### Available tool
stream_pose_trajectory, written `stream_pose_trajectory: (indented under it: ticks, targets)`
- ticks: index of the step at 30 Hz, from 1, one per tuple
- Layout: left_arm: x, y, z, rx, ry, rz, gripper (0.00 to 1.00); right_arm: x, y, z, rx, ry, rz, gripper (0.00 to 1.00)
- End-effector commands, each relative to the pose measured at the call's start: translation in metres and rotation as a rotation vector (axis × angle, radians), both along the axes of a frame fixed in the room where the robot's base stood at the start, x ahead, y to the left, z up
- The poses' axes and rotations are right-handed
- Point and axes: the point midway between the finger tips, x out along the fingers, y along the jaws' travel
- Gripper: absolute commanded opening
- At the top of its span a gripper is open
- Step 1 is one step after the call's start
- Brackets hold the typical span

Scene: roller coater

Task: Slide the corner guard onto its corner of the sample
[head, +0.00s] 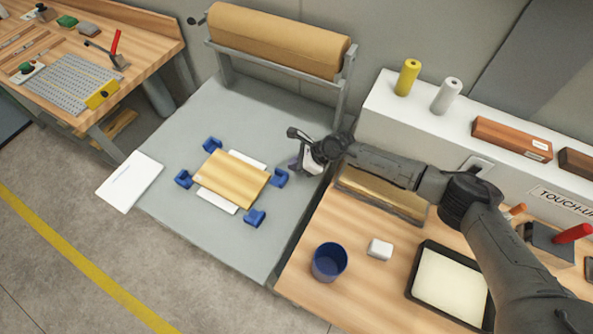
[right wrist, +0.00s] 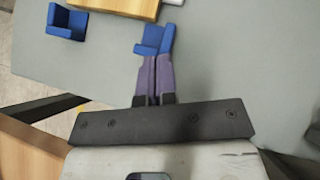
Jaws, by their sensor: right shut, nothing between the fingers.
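The sample, a light wooden board (head: 232,178), lies on white strips (head: 217,201) on the grey table; its edge shows at the top of the right wrist view (right wrist: 120,8). Blue corner guards stand around it: one at the back (head: 212,145), one at the left (head: 183,180), one at the front (head: 255,217) and one by the right corner (head: 279,178). My right gripper (head: 297,164) is shut and empty, its purple fingertips (right wrist: 155,60) right at the right-corner guard (right wrist: 154,40). That guard is close to the board; contact is unclear. My left gripper is out of view.
A brown paper roll (head: 280,40) stands behind the grey table (head: 165,140). At right, a wooden bench holds a blue cup (head: 329,262), a white block (head: 380,249) and a black tray (head: 411,292). A white sheet (head: 130,181) overhangs the left edge.

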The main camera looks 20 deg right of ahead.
Motion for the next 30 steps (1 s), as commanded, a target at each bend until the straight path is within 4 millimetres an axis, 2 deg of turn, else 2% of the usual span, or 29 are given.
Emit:
stream_pose_trajectory:
  ticks: [2, 6, 14, 19, 30]
  targets:
    - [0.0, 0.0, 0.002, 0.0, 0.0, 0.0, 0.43, -0.008, -0.015, 0.0, -0.002, 0.001, -0.001, 0.0]
    - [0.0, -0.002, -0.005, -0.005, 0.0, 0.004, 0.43, -0.007, -0.012, -0.027, 0.002, 0.003, -0.001, 0.0]
    - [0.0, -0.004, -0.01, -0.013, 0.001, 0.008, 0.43, -0.007, -0.012, -0.053, 0.001, 0.001, -0.001, 0.0]
    - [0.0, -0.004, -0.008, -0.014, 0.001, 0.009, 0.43, -0.002, -0.004, -0.05, 0.001, 0.0, 0.0, 0.0]
    - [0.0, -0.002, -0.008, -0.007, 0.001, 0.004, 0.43, -0.002, -0.003, -0.05, 0.0, -0.001, -0.001, 0.0]
